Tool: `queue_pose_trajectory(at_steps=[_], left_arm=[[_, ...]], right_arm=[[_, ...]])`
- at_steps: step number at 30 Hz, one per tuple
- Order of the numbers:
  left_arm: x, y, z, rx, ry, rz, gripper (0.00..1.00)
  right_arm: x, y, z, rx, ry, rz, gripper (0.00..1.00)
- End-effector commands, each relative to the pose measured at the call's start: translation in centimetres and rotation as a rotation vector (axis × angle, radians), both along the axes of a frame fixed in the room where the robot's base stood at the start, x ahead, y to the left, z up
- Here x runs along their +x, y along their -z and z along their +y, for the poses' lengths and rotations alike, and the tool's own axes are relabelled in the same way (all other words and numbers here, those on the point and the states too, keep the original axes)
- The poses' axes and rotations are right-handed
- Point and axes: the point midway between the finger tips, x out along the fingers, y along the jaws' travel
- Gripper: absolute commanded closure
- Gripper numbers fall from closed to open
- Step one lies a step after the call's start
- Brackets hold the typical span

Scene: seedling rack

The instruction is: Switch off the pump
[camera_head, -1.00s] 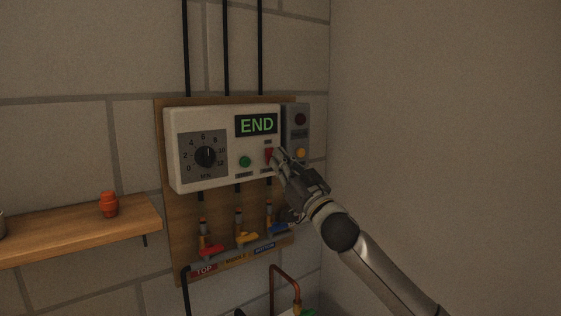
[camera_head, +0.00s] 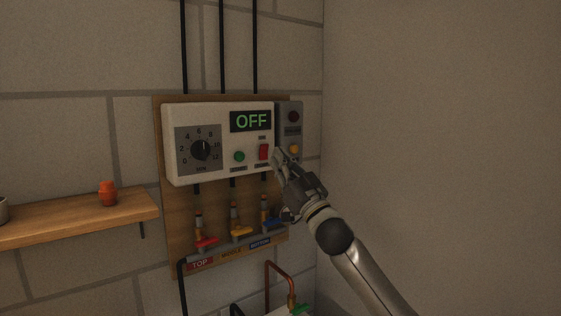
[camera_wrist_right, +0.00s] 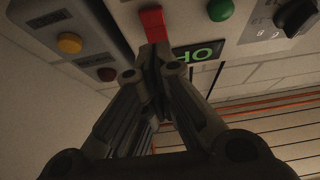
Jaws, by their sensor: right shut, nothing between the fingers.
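The white pump control box (camera_head: 185,112) hangs on a wooden board on the wall. Its display (camera_head: 250,121) reads OFF in green. The red rocker switch (camera_head: 264,152) sits below the display, beside a green button (camera_head: 239,156). My right gripper (camera_head: 278,155) is shut and empty, its tips just right of the red switch in the head view. In the right wrist view the shut fingertips (camera_wrist_right: 153,50) overlap the lower part of the red switch (camera_wrist_right: 152,20); I cannot tell whether they touch it. My left gripper is not in view.
A grey box (camera_head: 291,108) with a yellow button (camera_head: 294,149) is right of the control box. Below are red (camera_head: 206,243), yellow (camera_head: 241,231) and blue (camera_head: 271,224) valve handles. A wooden shelf (camera_head: 75,219) holds an orange pot (camera_head: 108,193).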

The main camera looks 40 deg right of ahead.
Motion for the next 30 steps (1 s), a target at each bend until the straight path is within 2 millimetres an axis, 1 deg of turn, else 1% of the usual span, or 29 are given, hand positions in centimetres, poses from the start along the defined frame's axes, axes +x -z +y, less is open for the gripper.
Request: queue_pose_trajectory(at_steps=[1,2,3,6,8,11,16,18,19,22,24,27,30], left_arm=[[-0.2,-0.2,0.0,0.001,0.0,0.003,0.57],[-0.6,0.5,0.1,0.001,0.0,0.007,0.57],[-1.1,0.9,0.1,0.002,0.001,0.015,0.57],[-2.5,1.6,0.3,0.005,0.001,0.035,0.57],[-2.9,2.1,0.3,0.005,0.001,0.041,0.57],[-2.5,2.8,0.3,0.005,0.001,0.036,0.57],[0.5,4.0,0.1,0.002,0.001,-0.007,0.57],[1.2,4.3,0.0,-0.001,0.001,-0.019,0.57],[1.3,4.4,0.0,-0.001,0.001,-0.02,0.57],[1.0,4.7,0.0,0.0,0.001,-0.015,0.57],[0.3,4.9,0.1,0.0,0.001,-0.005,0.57],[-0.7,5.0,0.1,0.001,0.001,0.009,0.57],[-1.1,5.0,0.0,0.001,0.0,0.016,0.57]], right_arm=[[0.1,-0.1,0.0,0.002,-0.001,0.0,1.0],[-0.2,0.8,0.0,0.001,-0.002,0.003,1.0],[-0.6,1.2,0.1,0.002,-0.001,0.003,1.0],[-1.4,2.1,0.1,0.001,-0.001,0.003,1.0],[-2.0,2.7,0.2,0.001,-0.001,0.004,1.0],[-3.0,3.7,0.3,0.002,-0.001,0.004,1.0],[-5.0,5.7,0.5,0.002,-0.001,0.003,1.0],[-5.7,6.3,0.6,0.003,-0.002,0.003,1.0],[-5.9,6.5,0.6,0.002,-0.001,0.003,1.0],[-6.5,7.0,0.7,0.001,-0.001,0.003,1.0],[-6.8,7.1,0.7,0.001,-0.001,0.002,1.0],[-7.0,7.1,0.7,0.001,-0.001,0.001,1.0],[-7.0,7.1,0.7,0.001,-0.001,0.001,1.0]])
